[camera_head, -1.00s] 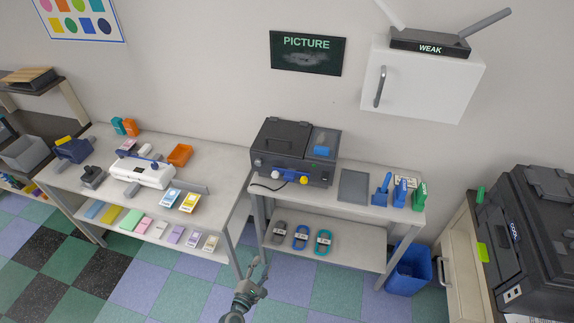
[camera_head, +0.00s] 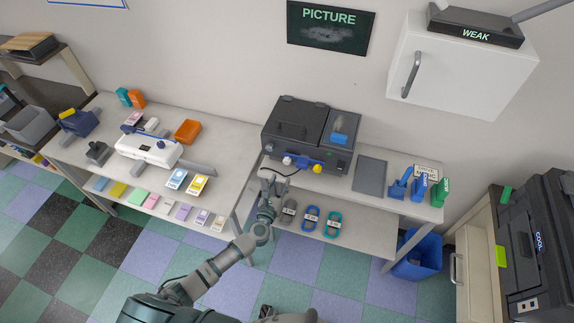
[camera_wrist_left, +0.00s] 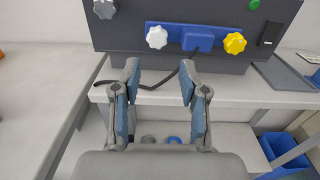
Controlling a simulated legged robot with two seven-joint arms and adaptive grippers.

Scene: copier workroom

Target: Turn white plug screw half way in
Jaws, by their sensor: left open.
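The white plug screw (camera_head: 287,161) is a small white lobed knob on the front of a dark machine (camera_head: 297,134) on the right table. In the left wrist view the white knob (camera_wrist_left: 157,38) sits at the left end of a blue bar, with a yellow knob (camera_wrist_left: 235,43) at the other end. My left gripper (camera_head: 268,180) is open and empty, in front of the table edge. In its wrist view the spread fingertips (camera_wrist_left: 158,80) are below the white knob in the picture, not touching it. My right gripper is not identifiable.
A blue block (camera_wrist_left: 198,38) sits between the two knobs, and a grey knob (camera_wrist_left: 104,8) is up left. A black cable lies on the table (camera_head: 330,190). The lower shelf holds several ring-shaped items.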

